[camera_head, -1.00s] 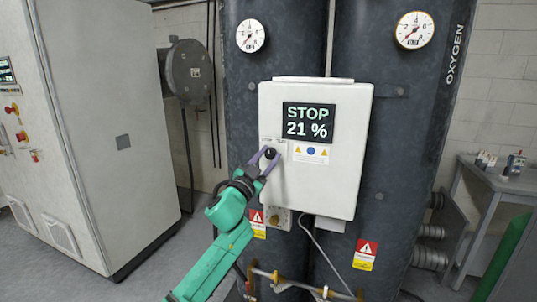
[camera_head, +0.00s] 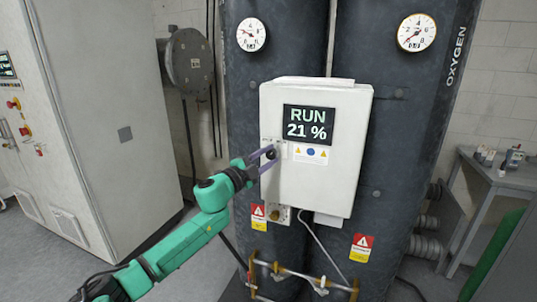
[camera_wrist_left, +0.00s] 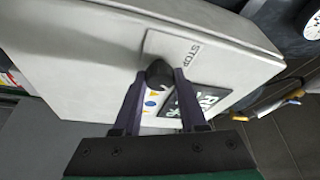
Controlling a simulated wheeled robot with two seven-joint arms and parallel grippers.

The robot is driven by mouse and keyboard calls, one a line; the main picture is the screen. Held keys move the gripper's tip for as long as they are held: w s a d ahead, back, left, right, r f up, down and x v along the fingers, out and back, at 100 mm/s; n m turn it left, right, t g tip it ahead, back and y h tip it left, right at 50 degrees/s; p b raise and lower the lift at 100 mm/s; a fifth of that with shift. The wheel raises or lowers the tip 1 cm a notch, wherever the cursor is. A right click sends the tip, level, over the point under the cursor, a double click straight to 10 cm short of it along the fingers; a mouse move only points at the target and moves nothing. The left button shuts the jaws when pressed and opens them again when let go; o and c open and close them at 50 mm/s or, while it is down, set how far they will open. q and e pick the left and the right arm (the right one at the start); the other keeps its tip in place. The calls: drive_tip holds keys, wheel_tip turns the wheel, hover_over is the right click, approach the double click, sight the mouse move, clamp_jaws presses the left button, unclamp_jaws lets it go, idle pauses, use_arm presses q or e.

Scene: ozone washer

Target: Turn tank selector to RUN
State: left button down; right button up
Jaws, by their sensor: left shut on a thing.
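The tank selector is a small black knob (camera_head: 271,154) on the left part of the white control box (camera_head: 350,150). The box's display (camera_head: 310,125) reads RUN and 21 %. My left gripper (camera_head: 267,158) is shut on the knob, with a finger on each side. The left wrist view shows the dark knob (camera_wrist_left: 159,74) between the two purple fingers (camera_wrist_left: 160,88), beside a plate marked STOP (camera_wrist_left: 178,46). The fingers partly cover the knob and the display in that view. My right gripper is not in view.
The box is mounted on two dark tanks (camera_head: 400,150) with round gauges (camera_head: 417,32). Pipes and a brass valve run below. A grey cabinet (camera_head: 105,110) stands at left, and a grey bench (camera_head: 500,175) with small items at right.

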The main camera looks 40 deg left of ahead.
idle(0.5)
use_arm(q)
drive_tip(key=shift+c, duration=2.2)
unclamp_jaws()
drive_tip(key=shift+s+f, duration=0.25)
drive_tip(key=shift+s, duration=0.25)
drive_tip(key=s+f+b, duration=0.1)
drive_tip(key=s+b, duration=0.1)
drive_tip(key=s, duration=1.1)
drive_tip(key=shift+s+a+f, duration=0.2)
drive_tip(key=shift+s, duration=0.1)
drive_tip(key=shift+w, duration=0.15)
